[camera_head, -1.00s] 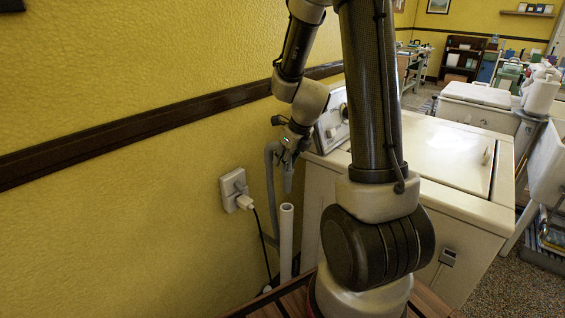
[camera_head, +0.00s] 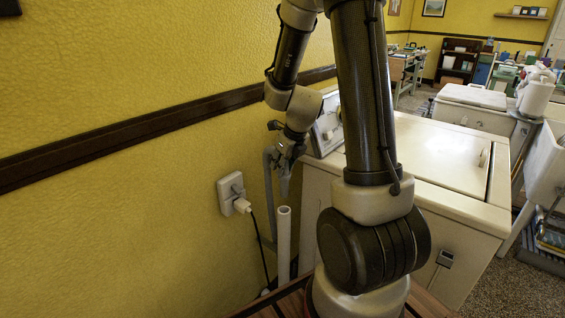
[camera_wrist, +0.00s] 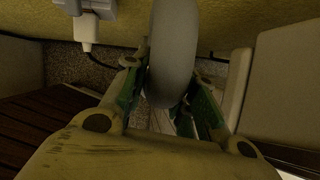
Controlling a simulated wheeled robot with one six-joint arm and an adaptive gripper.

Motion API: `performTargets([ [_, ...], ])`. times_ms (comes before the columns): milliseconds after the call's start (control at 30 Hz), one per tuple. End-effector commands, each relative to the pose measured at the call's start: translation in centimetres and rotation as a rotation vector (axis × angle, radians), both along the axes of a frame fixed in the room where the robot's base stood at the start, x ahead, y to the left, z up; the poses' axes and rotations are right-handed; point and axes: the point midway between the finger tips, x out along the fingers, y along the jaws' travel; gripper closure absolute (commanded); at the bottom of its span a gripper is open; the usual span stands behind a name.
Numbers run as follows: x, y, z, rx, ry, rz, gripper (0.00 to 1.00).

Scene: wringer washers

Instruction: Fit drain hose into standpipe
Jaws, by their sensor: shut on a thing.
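The grey drain hose (camera_head: 269,188) rises beside the yellow wall and bends over at the top. My gripper (camera_head: 285,158) is shut on the hose near its bend. The hose's free end (camera_head: 285,186) points down, just above the open top of the white standpipe (camera_head: 284,238), with a small gap between them. In the wrist view the hose (camera_wrist: 174,45) passes between the fingers of my gripper (camera_wrist: 168,100). The hose tip and the standpipe mouth cannot be made out clearly there.
A wall outlet (camera_head: 231,190) with a plug and black cord is left of the standpipe. A white washer (camera_head: 435,155) stands close on the right. Dark trim (camera_head: 130,127) runs along the wall. A wooden slatted surface (camera_head: 288,303) is below.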

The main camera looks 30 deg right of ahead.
Motion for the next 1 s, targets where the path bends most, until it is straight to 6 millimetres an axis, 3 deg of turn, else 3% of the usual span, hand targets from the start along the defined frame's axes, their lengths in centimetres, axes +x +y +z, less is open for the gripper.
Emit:
performTargets([
  [700,0.0,-0.1,-4.6,0.0,0.0,-0.002,0.96],
  [1000,0.0,0.0,-5.3,-0.002,0.0,-0.001,0.96],
])
